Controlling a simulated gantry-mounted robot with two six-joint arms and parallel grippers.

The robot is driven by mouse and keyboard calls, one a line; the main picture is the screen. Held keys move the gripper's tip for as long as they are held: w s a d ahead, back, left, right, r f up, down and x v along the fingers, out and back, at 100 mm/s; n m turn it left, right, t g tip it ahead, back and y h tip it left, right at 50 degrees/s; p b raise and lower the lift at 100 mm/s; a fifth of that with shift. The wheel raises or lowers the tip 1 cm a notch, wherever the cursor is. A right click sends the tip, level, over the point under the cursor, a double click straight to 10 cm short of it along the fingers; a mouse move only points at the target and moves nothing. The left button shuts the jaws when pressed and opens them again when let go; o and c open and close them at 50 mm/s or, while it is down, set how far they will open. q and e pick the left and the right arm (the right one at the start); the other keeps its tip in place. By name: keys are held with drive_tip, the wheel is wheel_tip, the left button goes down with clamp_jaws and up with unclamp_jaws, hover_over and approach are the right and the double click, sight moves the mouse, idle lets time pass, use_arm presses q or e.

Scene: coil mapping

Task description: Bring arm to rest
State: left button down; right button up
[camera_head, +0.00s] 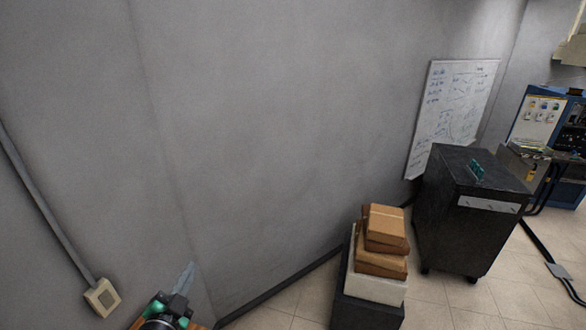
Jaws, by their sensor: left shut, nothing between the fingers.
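My left gripper (184,281) shows at the bottom edge of the head view, left of the middle. Its grey fingers point up in front of the grey wall and are shut with nothing between them. The green and black wrist below is cut off by the frame edge. My right gripper is not in view.
A grey wall (280,130) fills most of the view, with a socket box (102,297) at lower left. Stacked cardboard boxes (382,262) stand at lower middle, beside a black wheeled cabinet (460,230). A whiteboard (450,105) hangs behind.

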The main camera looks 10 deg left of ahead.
use_arm(q)
drive_tip(key=s+d+r+t+h+p, duration=0.15)
drive_tip(key=d+r, duration=0.25)
drive_tip(key=r, duration=0.6)
drive_tip(key=s+d+r+t, duration=0.1)
drive_tip(key=d+r+t, duration=0.2)
drive_tip(key=r, duration=0.7)
drive_tip(key=s+d+r+t+h, duration=0.15)
drive_tip(key=d+r, duration=0.25)
drive_tip(key=r, duration=0.6)
drive_tip(key=s+d+r+n+t+h, duration=0.1)
drive_tip(key=s+r+n+t, duration=0.3)
drive_tip(key=s+r, duration=1)
drive_tip(key=shift+s+d+r+n+t+h+p, duration=0.25)
drive_tip(key=shift+d+r+n, duration=0.2)
drive_tip(key=shift+d+n, duration=0.55)
drive_tip(key=shift+w+a, duration=0.1)
drive_tip(key=shift+a, duration=0.1)
